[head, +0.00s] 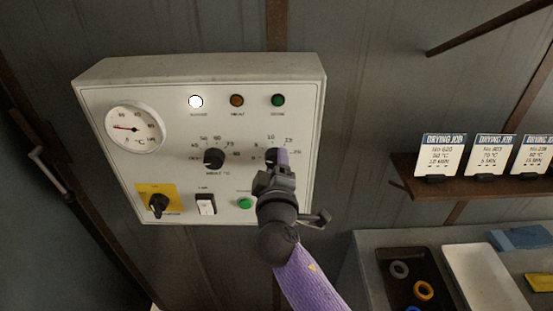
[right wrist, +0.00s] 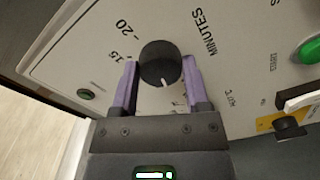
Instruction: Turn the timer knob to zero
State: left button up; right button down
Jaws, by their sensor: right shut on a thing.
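The timer knob (head: 271,155) is the black right-hand knob on the white control panel (head: 100,97), partly hidden by my right gripper in the head view. My right gripper (head: 276,160) is shut on it. In the right wrist view the purple fingers (right wrist: 162,84) stand on either side of the round timer knob (right wrist: 160,62). Its white pointer line faces down toward my gripper's palm, away from the 20 mark. The 15, 20 and MINUTES print shows there; the zero mark is not clearly readable. My left gripper is not in view.
The panel also has a second dial knob (head: 214,158), a yellow-backed switch (head: 158,204), a white rocker (head: 206,204), a green button (head: 245,203), lamps and a gauge (head: 135,127). At right, a card shelf (head: 425,189) hangs above a bench with trays.

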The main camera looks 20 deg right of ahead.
jog(key=n+p, duration=0.2)
jog(key=n, duration=0.2)
jog(key=shift+r+n, duration=0.1)
jog(key=shift+n, duration=0.3)
dwell(0.4)
jog(key=shift+c, duration=0.4)
grip_release()
jog(key=b+v, duration=0.1)
jog(key=v, duration=0.9)
jog(key=shift+b, duration=0.35)
